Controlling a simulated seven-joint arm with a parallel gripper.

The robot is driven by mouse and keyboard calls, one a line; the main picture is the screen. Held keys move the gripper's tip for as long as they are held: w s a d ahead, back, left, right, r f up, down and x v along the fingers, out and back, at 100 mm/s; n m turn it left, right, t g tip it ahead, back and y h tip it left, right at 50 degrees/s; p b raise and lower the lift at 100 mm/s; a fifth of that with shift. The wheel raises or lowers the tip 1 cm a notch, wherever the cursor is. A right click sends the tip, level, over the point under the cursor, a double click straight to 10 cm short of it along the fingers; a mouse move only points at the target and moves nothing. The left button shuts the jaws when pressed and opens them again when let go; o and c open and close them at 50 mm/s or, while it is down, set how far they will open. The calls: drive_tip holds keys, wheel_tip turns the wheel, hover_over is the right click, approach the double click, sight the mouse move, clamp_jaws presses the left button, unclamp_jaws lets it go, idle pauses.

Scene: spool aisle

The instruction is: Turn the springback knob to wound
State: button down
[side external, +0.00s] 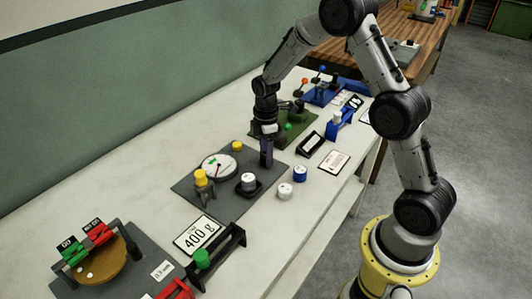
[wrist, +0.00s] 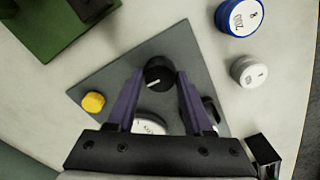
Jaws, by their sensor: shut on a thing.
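The black springback knob (wrist: 158,76), with a white pointer line on top, sits on a grey plate (wrist: 193,55) in the wrist view. My gripper (wrist: 160,80) has its two purple fingers on either side of the knob and is shut on it. The pointer slants across the knob; I see no "wound" mark. In the side external view, my gripper (side external: 266,164) reaches down to the far right part of the same plate (side external: 225,207), and the knob is hidden there.
The plate also carries a round white dial (side external: 219,166), a yellow button (side external: 237,146), a yellow-topped post (side external: 201,178) and a white weight in a black holder (side external: 248,182). Loose white (side external: 285,190) and blue (side external: 300,173) weights stand nearby. A green unit (side external: 297,128) lies close behind my gripper.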

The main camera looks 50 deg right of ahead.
drive_tip(key=shift+m, duration=0.4)
drive_tip(key=m, duration=0.6)
drive_tip(key=shift+r, duration=0.1)
drive_tip(key=m, duration=0.7)
drive_tip(key=shift+m, duration=0.4)
drive_tip(key=m, duration=0.7)
drive_tip(key=shift+d, duration=0.1)
drive_tip(key=m, duration=0.6)
drive_tip(key=shift+m, duration=0.4)
drive_tip(key=shift+c, duration=1.4)
unclamp_jaws()
